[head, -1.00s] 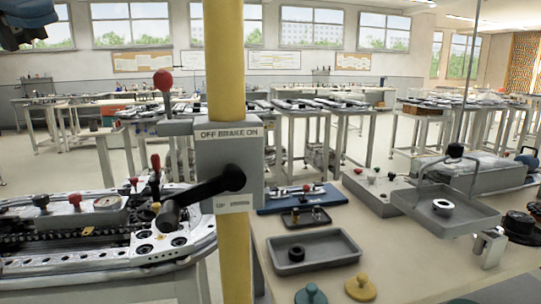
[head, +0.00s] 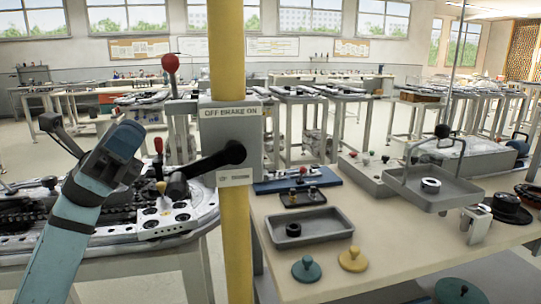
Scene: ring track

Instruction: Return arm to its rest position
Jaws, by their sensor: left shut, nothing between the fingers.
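My left arm (head: 72,215) comes up from the lower left in the head view, in front of the track bench. Its left gripper (head: 124,138), at the arm's upper end, is shut and holds nothing. The fingertips are small and hard to make out against the wrist. The gripper shows to the left of the grey brake box (head: 231,135), and I see no contact between them. My right gripper is out of view.
A yellow post (head: 238,230) stands upright in the middle, with the box's black lever (head: 205,170) pointing left. The track bench (head: 180,222) is at left. At right, a table (head: 380,225) holds a grey tray (head: 330,236), a handled tray (head: 425,195) and two knobbed discs.

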